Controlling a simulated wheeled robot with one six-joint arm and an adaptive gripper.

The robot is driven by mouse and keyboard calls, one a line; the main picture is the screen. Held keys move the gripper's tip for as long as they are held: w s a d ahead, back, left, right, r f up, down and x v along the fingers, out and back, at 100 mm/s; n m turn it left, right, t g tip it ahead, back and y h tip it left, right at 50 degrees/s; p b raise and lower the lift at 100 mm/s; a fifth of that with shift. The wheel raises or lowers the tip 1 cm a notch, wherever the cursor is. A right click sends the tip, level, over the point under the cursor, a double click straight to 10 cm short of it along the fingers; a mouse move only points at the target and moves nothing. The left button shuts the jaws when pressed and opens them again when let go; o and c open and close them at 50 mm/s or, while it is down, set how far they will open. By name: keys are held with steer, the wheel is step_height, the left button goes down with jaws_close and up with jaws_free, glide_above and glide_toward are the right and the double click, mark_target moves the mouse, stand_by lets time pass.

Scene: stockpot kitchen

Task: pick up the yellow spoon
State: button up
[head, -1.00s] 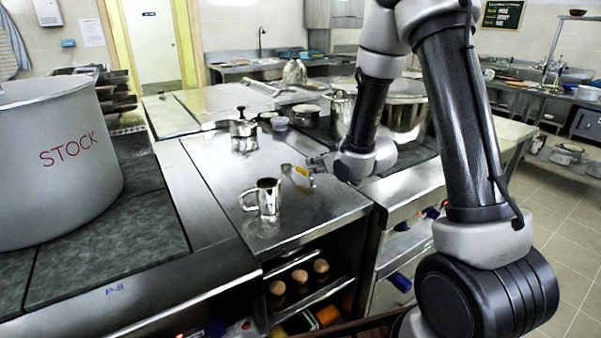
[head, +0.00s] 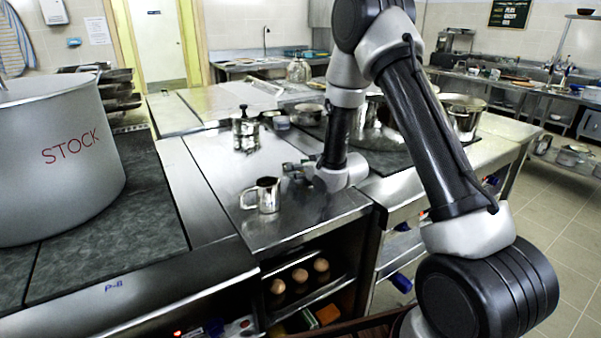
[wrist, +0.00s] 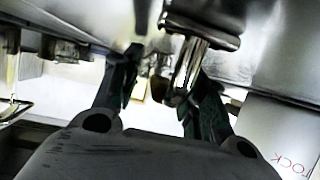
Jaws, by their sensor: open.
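I cannot make out the yellow spoon in either current view; my gripper may hide it. My gripper (head: 298,170) is low over the steel counter (head: 225,222), just right of and behind a small metal jug (head: 268,195). In the wrist view, my gripper (wrist: 163,70) has its two dark fingers spread apart. A shiny metal shape (wrist: 188,62), perhaps the jug's handle, shows between or beyond them. I cannot tell whether anything touches the fingers.
A large grey stockpot (head: 70,150) stands on the dark surface at left. Eggs (head: 300,276) sit on a shelf below. Bare counter lies left of the jug.

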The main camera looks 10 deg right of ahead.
steer(key=shift+c, duration=0.2)
jaws_close()
steer(key=shift+r, duration=0.1)
